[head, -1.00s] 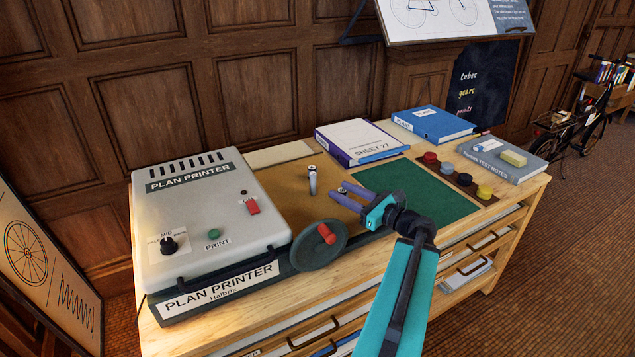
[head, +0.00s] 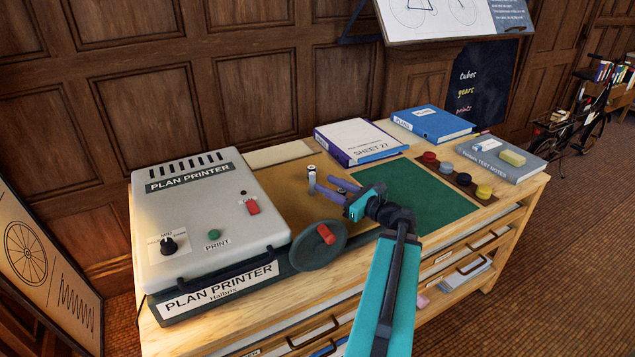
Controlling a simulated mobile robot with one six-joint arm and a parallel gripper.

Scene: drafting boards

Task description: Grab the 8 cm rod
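A short upright grey rod (head: 312,175) with a pale top and dark centre stands on the brown board left of the green mat. Its lower part is partly hidden by a finger of my gripper. My gripper (head: 321,184) reaches in from the right, low over the board, with its two purple-grey fingers apart. The nearer fingertip overlaps the rod's lower part in the picture; the farther one ends just right of it. I cannot tell whether either finger touches the rod.
The plan printer (head: 210,215) with its handwheel (head: 318,247) stands close on the left. A purple binder (head: 360,142) lies behind. The green mat (head: 430,200) is mostly clear; coloured discs on a dark strip and books lie at the right.

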